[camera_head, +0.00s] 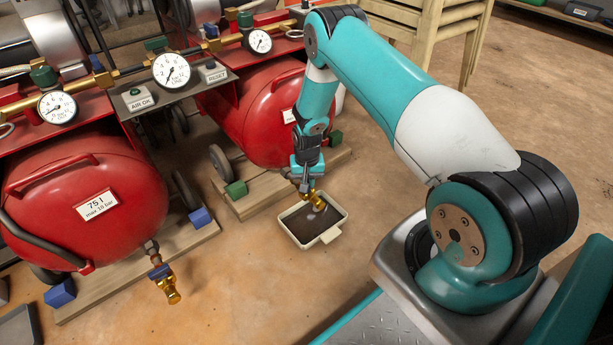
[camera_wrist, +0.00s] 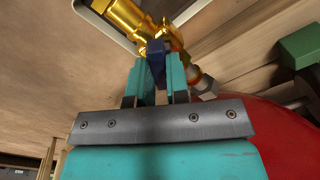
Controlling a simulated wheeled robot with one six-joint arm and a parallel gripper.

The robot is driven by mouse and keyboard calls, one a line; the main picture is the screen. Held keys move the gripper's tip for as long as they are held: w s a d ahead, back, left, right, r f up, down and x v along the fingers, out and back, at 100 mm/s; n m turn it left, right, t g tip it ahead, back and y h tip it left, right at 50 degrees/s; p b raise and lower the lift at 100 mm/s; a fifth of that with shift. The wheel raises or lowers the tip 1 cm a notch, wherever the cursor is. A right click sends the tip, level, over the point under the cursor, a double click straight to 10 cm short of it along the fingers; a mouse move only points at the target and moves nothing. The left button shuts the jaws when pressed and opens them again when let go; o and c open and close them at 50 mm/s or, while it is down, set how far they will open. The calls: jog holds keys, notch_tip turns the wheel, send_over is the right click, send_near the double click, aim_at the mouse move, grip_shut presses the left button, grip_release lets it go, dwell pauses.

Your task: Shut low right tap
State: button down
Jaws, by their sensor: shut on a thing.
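The low right tap (camera_head: 317,200) is brass and hangs low at the front of the right red tank, above a shallow tray. In the wrist view the brass tap body (camera_wrist: 135,22) fills the top middle. Its blue lever (camera_wrist: 156,60) stands between my teal fingers. My gripper (camera_head: 306,185) points down at the tap and is shut on the blue lever; it also shows in the wrist view (camera_wrist: 155,72). In the head view my gripper hides the lever, so its angle to the tap body is hard to tell.
A pale tray (camera_head: 330,236) with dark contents lies on the floor below. Another brass tap (camera_head: 170,287) is under the left red tank (camera_head: 90,195). The right tank (camera_head: 262,115) stands close beside my gripper. Gauges line the pipes above. Floor in front is clear.

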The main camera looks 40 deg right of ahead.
jog(key=m+p, duration=0.2)
jog(key=m, duration=0.3)
jog(key=shift+r+m, duration=0.1)
jog(key=shift+m, duration=0.2)
jog(key=m+p, duration=0.2)
jog(key=m, duration=0.3)
jog(key=shift+m, duration=0.3)
jog(key=c, duration=1.1)
grip_release()
notch_tip(320, 180, up, 17)
jog(key=p, duration=0.7)
